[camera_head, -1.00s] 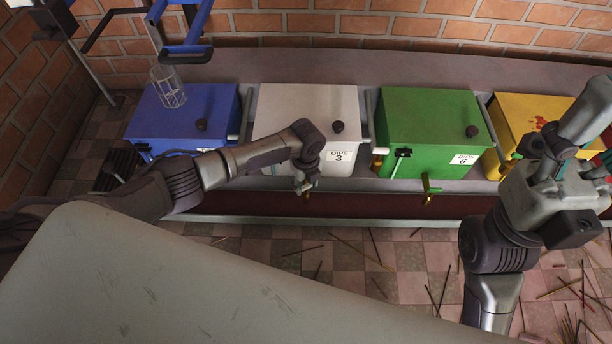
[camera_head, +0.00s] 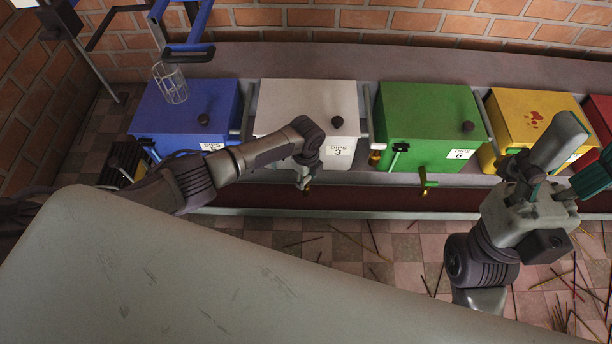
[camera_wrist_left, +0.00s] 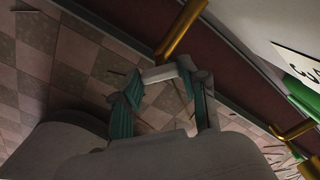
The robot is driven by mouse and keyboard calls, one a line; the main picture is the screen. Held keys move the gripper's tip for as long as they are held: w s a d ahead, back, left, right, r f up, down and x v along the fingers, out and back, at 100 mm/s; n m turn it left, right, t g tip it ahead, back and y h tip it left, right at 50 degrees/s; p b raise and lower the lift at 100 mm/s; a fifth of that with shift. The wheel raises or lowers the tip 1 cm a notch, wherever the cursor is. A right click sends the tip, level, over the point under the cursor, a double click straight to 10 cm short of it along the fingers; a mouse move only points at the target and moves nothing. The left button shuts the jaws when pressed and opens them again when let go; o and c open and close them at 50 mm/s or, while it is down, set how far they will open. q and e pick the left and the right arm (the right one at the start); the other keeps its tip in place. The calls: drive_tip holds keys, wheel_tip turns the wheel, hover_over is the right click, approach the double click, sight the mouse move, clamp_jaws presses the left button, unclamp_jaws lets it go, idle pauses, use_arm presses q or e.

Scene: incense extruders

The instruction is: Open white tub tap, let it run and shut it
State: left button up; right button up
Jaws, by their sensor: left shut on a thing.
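The white tub (camera_head: 285,105) stands between the blue and green tubs, with a "DIPS 3" label on its front. My left gripper (camera_head: 303,183) is at this tap, below the tub's front face. In the left wrist view its teal-padded fingers (camera_wrist_left: 158,92) are shut around the pale tap handle (camera_wrist_left: 160,73). My forearm hides part of the tub front, and the outlet is hard to see. My right gripper (camera_head: 566,165) is open and empty, in front of the yellow tub.
The blue tub (camera_head: 175,110), green tub (camera_head: 425,110), yellow tub (camera_head: 520,108) and a red tub (camera_head: 602,115) share the row. A dark red trough (camera_head: 375,199) runs below the taps. A wire basket (camera_head: 171,84) hangs over the blue tub. Thin sticks litter the tiled floor (camera_head: 395,255).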

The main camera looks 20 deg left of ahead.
sight(306, 179)
use_arm(q)
drive_tip(key=o, duration=1.1)
drive_tip(key=shift+o, duration=0.2)
drive_tip(key=shift+r, duration=0.15)
wheel_tip(306, 179, up, 12)
